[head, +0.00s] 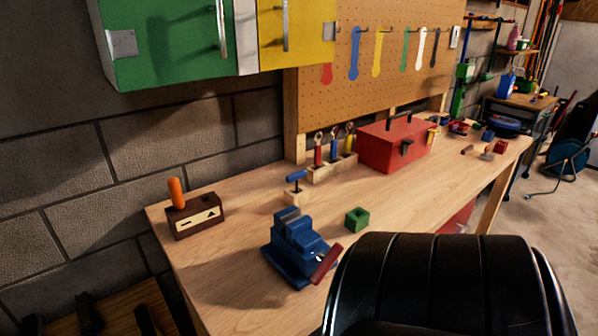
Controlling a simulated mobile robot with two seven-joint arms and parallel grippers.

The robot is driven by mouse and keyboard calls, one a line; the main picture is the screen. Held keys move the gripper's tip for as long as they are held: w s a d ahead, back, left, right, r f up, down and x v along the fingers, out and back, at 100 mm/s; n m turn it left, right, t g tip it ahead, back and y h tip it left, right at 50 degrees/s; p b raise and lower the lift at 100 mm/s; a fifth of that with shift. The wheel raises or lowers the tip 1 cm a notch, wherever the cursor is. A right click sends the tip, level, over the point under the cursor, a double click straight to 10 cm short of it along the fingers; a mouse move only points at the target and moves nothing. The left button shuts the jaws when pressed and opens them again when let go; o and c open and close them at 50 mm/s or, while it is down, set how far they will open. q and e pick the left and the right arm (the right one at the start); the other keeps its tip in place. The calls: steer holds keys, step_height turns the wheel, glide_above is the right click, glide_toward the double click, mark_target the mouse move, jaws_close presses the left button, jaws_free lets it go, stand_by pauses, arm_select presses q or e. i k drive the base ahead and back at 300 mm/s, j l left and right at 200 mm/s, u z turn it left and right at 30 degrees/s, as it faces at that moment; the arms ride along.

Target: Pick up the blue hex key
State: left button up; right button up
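A blue T-shaped handle (296,175), which looks like the blue hex key, stands upright in a small wooden block (295,198) on the workbench. The block sits behind the blue vise (298,245) and left of the green cube (357,219). The lower end of the key's shaft is hidden in the block. Neither of my grippers shows in the head view.
A brown block with an orange-handled tool (194,217) stands at the bench's left end. A red toolbox (395,143) and a rack of coloured-handled tools (332,168) stand at the back.

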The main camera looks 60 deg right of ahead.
mark_target(295, 177)
steer(key=z, duration=2.1)
steer(key=i+l+u, duration=0.15)
steer(key=l, duration=0.2)
steer(key=i+l+u, duration=0.1)
steer(key=l, duration=0.25)
steer(key=i+l+u, duration=0.15)
steer(key=l, duration=0.2)
steer(key=i+l+u, duration=0.1)
steer(key=l, duration=0.3)
steer(key=i, duration=0.05)
